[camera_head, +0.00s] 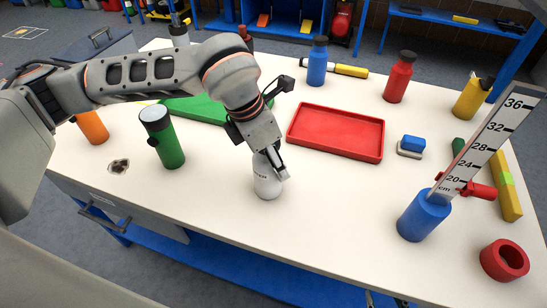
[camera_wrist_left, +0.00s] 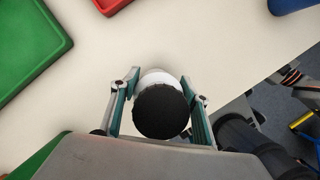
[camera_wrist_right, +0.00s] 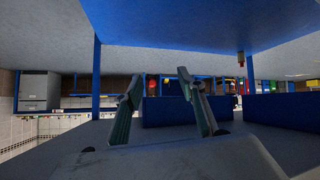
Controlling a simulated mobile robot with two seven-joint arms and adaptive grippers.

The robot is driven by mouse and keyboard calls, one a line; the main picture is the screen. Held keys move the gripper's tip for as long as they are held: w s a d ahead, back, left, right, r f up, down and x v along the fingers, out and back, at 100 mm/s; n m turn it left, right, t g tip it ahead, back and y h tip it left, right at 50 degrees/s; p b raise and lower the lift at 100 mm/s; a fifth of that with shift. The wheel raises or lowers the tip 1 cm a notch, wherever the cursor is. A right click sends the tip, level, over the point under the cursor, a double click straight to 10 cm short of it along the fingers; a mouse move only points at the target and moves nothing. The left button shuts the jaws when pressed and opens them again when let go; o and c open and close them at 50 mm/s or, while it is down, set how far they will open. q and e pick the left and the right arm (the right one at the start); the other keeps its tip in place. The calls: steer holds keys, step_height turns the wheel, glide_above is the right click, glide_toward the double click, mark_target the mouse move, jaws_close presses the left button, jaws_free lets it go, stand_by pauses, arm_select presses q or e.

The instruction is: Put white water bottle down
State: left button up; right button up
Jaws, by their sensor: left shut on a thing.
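The white water bottle (camera_head: 267,182) is upright at the front middle of the white table (camera_head: 222,203). My left gripper (camera_head: 268,158) comes down on it from above and is shut on its upper part. In the left wrist view the bottle's black cap (camera_wrist_left: 161,110) sits between the two fingers (camera_wrist_left: 158,105), with some white body (camera_wrist_left: 158,77) behind it. In the head view the cap is hidden by the gripper. The bottle's base appears to be at the tabletop; I cannot tell if it touches. My right gripper (camera_wrist_right: 158,100) is open and empty, below a tabletop.
A red tray (camera_head: 337,132) lies right of the bottle, a green tray (camera_head: 195,108) behind left. A red ring (camera_head: 504,260) lies front right. The tabletop around the white bottle is clear.

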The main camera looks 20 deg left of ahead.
arm_select(q)
steer(key=shift+f, duration=0.15)
steer(key=o, duration=1.2)
steer(key=p+v, duration=0.1)
steer(key=v, duration=1.1)
steer(key=shift+s, duration=0.1)
